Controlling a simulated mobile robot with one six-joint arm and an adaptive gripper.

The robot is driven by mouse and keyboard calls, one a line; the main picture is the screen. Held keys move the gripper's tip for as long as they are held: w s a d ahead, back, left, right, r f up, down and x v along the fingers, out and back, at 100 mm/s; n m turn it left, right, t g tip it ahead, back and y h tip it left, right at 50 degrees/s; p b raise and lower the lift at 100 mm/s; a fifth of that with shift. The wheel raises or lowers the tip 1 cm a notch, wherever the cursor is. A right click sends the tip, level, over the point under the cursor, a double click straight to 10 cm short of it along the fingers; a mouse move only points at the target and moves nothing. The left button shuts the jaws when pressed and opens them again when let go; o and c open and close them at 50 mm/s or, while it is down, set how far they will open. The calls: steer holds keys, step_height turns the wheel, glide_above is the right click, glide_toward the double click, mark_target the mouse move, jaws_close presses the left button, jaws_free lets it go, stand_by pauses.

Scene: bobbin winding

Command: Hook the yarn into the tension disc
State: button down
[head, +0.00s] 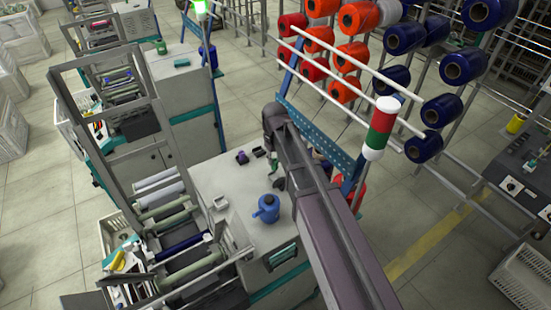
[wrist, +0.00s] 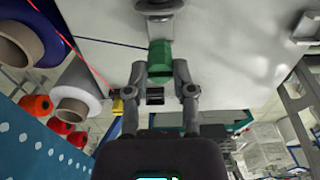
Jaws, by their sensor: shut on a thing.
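My gripper (wrist: 160,73) is shut on a small green piece (wrist: 160,52), which sits between its two grey fingertips in the wrist view. A thin red yarn (wrist: 82,47) runs slantwise at the left of the wrist view, apart from the fingers. A grey rounded part (wrist: 160,6) lies just beyond the green piece at the top edge; I cannot tell whether it is the tension disc. In the head view my arm reaches over the machine's pale top (head: 225,180), and a bit of green shows beside its end. The yarn cannot be made out there.
A blue perforated rail (head: 325,135) runs behind my arm, with a red, green and white signal lamp (head: 381,125). Orange and dark blue yarn cones (head: 405,38) hang behind it.

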mark_target(275, 169)
steer(key=shift+s+f+b, duration=0.1)
steer(key=shift+f+b, duration=1.95)
steer(key=shift+b, duration=0.05)
stand_by(0.5)
steer(key=shift+a+r, duration=0.1)
stand_by(0.4)
steer(key=shift+s+a+r, duration=0.1)
steer(key=shift+s+a, duration=0.6)
steer(key=shift+a, duration=0.3)
steer(key=shift+s+a+r, duration=0.1)
steer(key=shift+s+a, duration=0.6)
steer(key=shift+a, duration=0.25)
steer(key=shift+r+p, duration=0.1)
steer(key=shift+p, duration=0.3)
steer(key=r+p, duration=0.4)
steer(key=shift+s+a+r, duration=0.2)
steer(key=shift+s+a, duration=0.05)
steer(key=shift+a, duration=0.15)
